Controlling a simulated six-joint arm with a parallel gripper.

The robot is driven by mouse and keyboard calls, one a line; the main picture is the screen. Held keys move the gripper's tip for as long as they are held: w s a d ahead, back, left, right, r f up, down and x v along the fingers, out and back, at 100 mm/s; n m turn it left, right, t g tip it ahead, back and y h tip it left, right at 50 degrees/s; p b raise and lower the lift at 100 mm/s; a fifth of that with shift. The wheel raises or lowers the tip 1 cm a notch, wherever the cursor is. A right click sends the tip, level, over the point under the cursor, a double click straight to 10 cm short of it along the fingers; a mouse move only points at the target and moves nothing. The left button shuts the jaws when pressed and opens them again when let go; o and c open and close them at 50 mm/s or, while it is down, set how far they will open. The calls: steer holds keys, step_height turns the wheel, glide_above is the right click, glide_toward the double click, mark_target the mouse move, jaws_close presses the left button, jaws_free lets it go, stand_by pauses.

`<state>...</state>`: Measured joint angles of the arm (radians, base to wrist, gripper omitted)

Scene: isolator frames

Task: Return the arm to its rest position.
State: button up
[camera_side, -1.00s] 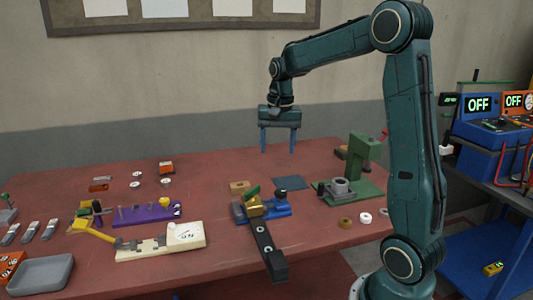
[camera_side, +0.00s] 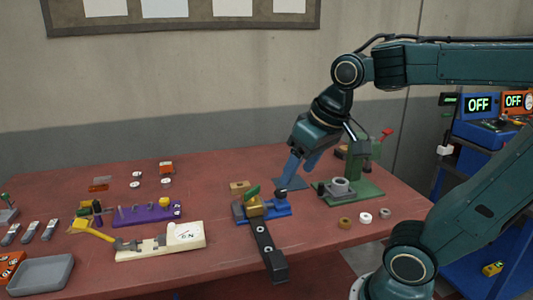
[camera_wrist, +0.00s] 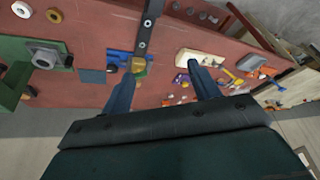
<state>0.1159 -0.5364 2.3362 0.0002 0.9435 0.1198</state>
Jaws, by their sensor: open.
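My gripper (camera_side: 297,170) is open, with its two blue fingers apart and nothing between them.
A green press (camera_side: 357,175) stands to the right of my gripper. Several small rings lie near it. A purple rack (camera_side: 148,214) and a cream board with a switch (camera_side: 160,244) are on the left, with a grey tray (camera_side: 40,275) at the front left corner. Instruments marked OFF (camera_side: 478,105) stand at far right.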

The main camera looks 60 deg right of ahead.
steer(key=s+a+n, duration=0.1)
steer(key=s+f+n, duration=0.1)
steer(key=s, duration=0.1)
steer(key=s+a+f+t, duration=0.1)
steer(key=shift+s+a+n+y, duration=0.3)
steer(key=shift+s+n, duration=0.05)
steer(key=shift+n, duration=0.05)
steer(key=m+g, duration=0.6)
steer(key=m, duration=0.3)
glide_above(281, 191)
step_height(281, 191, down, 6)
step_height(281, 191, down, 14)
steer(key=shift+r, duration=0.1)
